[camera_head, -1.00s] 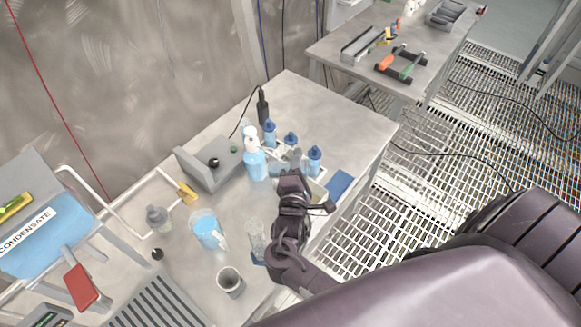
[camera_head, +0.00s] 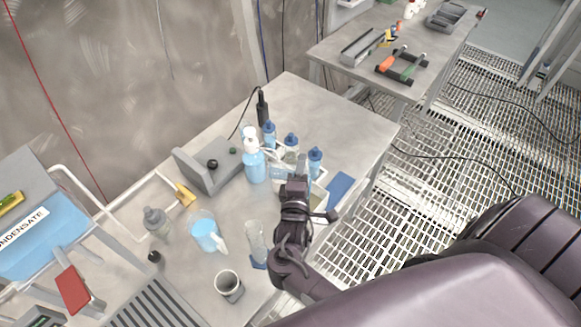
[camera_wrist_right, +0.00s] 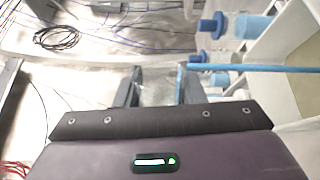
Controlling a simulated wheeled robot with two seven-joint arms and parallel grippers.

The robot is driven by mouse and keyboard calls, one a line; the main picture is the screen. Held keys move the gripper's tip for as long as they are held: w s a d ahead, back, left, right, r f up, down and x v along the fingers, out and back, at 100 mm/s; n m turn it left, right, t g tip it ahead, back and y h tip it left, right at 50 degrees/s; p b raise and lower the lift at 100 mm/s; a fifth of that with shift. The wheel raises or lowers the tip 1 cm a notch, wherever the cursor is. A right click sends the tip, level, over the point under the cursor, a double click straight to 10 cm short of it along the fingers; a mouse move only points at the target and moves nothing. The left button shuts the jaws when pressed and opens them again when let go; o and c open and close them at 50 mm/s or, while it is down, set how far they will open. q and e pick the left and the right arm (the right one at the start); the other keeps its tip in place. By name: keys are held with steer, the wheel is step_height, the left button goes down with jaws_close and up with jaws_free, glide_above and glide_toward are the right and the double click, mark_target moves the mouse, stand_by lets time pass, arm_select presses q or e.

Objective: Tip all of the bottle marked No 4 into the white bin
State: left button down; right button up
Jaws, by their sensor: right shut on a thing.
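My right gripper (camera_head: 300,163) is over the group of bottles on the near bench. In the right wrist view its two fingers (camera_wrist_right: 157,88) are closed on a clear, pale thing (camera_wrist_right: 157,92), probably a bottle; no label shows. Blue-capped bottles stand around it: one at the back (camera_head: 269,134), one in the middle (camera_head: 291,146) and one to the right (camera_head: 315,162). I cannot read a No 4 on any. A white-edged tray (camera_head: 321,188) is partly hidden by the gripper. I cannot tell whether it is the white bin. My left gripper is out of view.
A jug of blue liquid (camera_head: 205,231), a clear glass (camera_head: 256,241) and a pale cup (camera_head: 228,286) stand nearer. A blue pad (camera_head: 340,186) lies right.

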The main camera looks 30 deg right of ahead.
steer(key=shift+s+d+f+m+b, duration=0.1)
steer(key=shift+f+m+b, duration=0.1)
steer(key=shift+m, duration=0.3)
steer(key=shift+s+d+f+m+b, duration=0.1)
steer(key=shift+m+b, duration=0.05)
steer(key=shift+m, duration=0.35)
steer(key=shift+r, duration=0.1)
steer(key=shift+d+m, duration=0.1)
steer(key=shift+m, duration=0.5)
stand_by(0.6)
steer(key=p, duration=0.1)
steer(key=n+p, duration=0.1)
steer(key=shift+w+r+n+p, duration=0.1)
steer(key=shift+r+n+p, duration=0.2)
steer(key=shift+r, duration=0.05)
steer(key=shift+a+n+p, duration=0.25)
steer(key=shift+n+p, duration=0.25)
steer(key=shift+f, duration=0.15)
